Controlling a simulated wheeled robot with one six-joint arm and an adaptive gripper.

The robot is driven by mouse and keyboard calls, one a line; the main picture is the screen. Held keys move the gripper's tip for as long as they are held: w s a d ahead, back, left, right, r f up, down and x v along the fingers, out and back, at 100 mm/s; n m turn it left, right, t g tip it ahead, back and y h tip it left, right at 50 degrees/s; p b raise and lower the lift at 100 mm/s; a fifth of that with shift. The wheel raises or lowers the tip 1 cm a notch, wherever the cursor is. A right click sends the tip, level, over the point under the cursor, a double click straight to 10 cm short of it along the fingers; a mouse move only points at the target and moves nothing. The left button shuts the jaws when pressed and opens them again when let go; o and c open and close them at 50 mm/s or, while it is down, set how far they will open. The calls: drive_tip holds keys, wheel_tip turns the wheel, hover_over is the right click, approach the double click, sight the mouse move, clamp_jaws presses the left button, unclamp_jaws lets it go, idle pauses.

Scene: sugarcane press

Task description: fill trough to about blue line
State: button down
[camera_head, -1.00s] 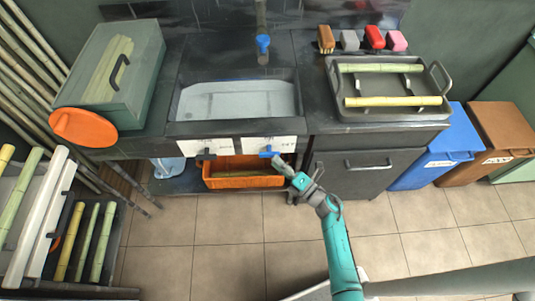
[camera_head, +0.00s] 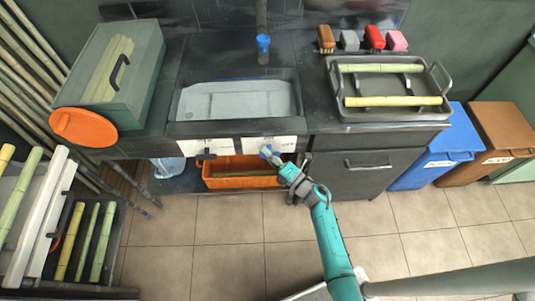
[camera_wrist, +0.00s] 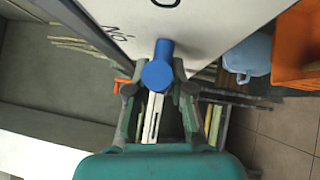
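The trough is a dark-rimmed basin (camera_head: 174,128) set in the black counter, with a pale grey inside. I cannot make out a blue line or the water level. A blue-topped spout (camera_head: 263,42) stands behind it; no stream shows. A blue valve handle (camera_head: 267,150) sticks out of the white labelled panel below the trough. My gripper (camera_head: 277,162) is at this handle. In the wrist view, the blue handle (camera_wrist: 158,73) lies between the fingers of my gripper (camera_wrist: 156,92). The fingers look apart, one on each side of it; contact is not clear.
A dark handle (camera_head: 206,155) sits left of the blue one. An orange crate (camera_head: 241,181) is below the panel. A tray (camera_head: 396,115) with cane pieces is on the right counter, with a green box (camera_head: 143,62) at left. The tiled floor in front is clear.

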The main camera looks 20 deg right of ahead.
idle(0.4)
drive_tip(key=m+t, duration=0.2)
drive_tip(key=m, duration=0.1)
drive_tip(key=shift+r+t, duration=0.1)
drive_tip(key=shift+t, duration=0.3)
drive_tip(key=shift+r+m+t+h, duration=0.1)
drive_tip(key=shift+m+t+h, duration=0.6)
drive_tip(key=shift+m+t, duration=0.9)
drive_tip(key=shift+d+m, duration=0.1)
drive_tip(key=shift+m, duration=0.4)
drive_tip(key=c, duration=1)
unclamp_jaws()
drive_tip(key=shift+c, duration=0.2)
drive_tip(key=v, duration=1.2)
drive_tip(key=shift+r, duration=0.25)
